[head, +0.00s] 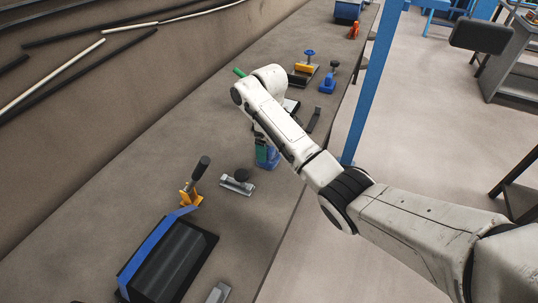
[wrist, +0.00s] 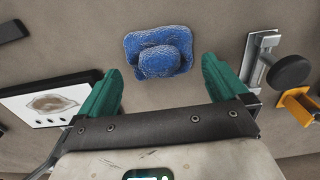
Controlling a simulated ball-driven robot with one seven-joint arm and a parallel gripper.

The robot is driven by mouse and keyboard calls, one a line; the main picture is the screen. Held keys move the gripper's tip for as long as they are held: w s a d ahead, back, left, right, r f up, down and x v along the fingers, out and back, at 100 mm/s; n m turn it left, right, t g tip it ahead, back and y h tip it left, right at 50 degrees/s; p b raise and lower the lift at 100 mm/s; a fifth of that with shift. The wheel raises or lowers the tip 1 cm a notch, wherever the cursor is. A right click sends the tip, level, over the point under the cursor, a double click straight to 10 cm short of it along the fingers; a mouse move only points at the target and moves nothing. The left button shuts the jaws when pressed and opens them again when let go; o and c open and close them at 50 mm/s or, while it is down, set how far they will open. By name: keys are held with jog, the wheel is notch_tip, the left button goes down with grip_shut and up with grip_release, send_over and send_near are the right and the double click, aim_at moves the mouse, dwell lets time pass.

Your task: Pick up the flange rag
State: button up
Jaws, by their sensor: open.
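The flange rag (wrist: 158,50) is a crumpled blue cloth lying on the workbench, near the top middle of the wrist view. In the head view a blue patch of it (head: 267,158) shows just below my gripper, partly hidden by it. My gripper (wrist: 160,80) has green fingers spread apart, one to each side of the rag's near edge. Nothing is between the fingers. The rag lies ahead of the fingertips in the wrist view, and I cannot tell the exact height between them.
A metal clamp with a black knob (wrist: 290,71) lies right of the rag, beside an orange-based tool (wrist: 298,105). A white plate (wrist: 45,103) lies left. In the head view, a black tray with a blue edge (head: 172,262) is at the front.

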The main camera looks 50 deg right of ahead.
jog(key=shift+f, duration=1.4)
jog(key=shift+c, duration=0.3)
jog(key=c, duration=0.7)
jog(key=shift+o, duration=0.2)
jog(key=shift+r, duration=0.1)
